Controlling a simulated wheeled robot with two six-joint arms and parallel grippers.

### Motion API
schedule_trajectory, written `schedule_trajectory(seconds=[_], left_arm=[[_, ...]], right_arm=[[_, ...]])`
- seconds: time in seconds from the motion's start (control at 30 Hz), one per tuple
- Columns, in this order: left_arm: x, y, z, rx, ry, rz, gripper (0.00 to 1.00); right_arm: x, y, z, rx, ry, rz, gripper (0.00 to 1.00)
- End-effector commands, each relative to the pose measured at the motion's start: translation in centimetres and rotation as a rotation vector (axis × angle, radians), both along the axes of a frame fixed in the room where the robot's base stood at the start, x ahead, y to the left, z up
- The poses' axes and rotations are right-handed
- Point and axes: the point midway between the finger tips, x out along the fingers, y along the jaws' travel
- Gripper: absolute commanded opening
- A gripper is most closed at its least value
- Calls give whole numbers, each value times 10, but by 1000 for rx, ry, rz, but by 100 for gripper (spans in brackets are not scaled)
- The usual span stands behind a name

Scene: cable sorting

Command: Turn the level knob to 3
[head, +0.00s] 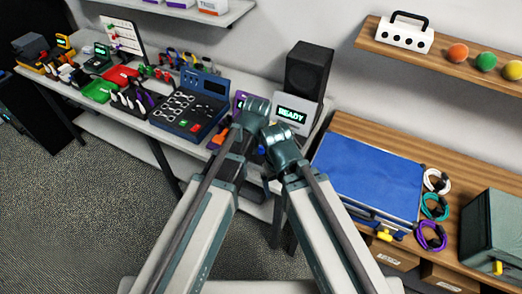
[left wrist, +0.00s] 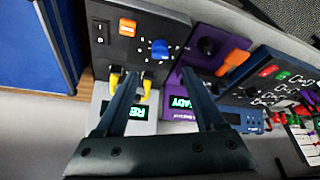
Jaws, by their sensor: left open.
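A blue round knob (left wrist: 159,49) with white marks around it sits on a black panel (left wrist: 112,62) in the left wrist view. The marks are too small to read. My left gripper (left wrist: 159,73) is open and empty, its two fingers pointing toward the panel with the knob between their lines. I see no contact with the knob. In the head view my left gripper (head: 254,108) is at the bench, its fingers hidden. My right gripper (head: 282,146) is close beside it; its fingers cannot be made out. The knob is not clear in the head view.
The black panel also carries an orange switch (left wrist: 127,26) and yellow plugs (left wrist: 146,82). A purple box (left wrist: 190,65) with a black knob (left wrist: 206,46) adjoins it. A READY display (head: 291,115) and a black speaker-like box (head: 308,70) stand close by.

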Motion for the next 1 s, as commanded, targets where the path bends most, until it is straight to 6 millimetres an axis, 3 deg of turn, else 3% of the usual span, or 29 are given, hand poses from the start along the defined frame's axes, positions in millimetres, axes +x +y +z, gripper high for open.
schedule_trajectory(seconds=[0.03,0.6,1.0], left_arm=[[4,-1,-14,0,0,0,71],[36,-3,-91,0,0,0,71],[41,-3,-101,0,0,0,71]], right_arm=[[0,0,-14,0,0,0,92],[0,0,-91,0,0,-3,92],[0,0,-100,0,0,-2,92]])
